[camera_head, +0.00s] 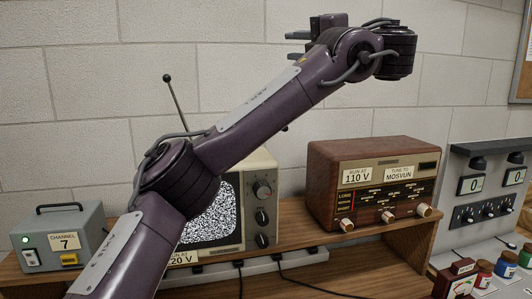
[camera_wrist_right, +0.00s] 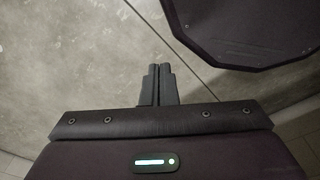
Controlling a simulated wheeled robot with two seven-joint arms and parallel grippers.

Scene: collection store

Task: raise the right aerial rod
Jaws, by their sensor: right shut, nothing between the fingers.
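The television (camera_head: 258,163) stands on the wooden shelf with grey static on its screen. One thin dark aerial rod (camera_head: 176,102) with a ball tip rises behind it, leaning left.
A grey box marked channel 7 (camera_head: 60,240) stands at the left. A brown wooden radio (camera_head: 325,170) stands right of the television. Further right are a grey panel with dials (camera_head: 480,190) and several small coloured jars (camera_head: 504,262). A pale block wall (camera_head: 80,100) is behind.

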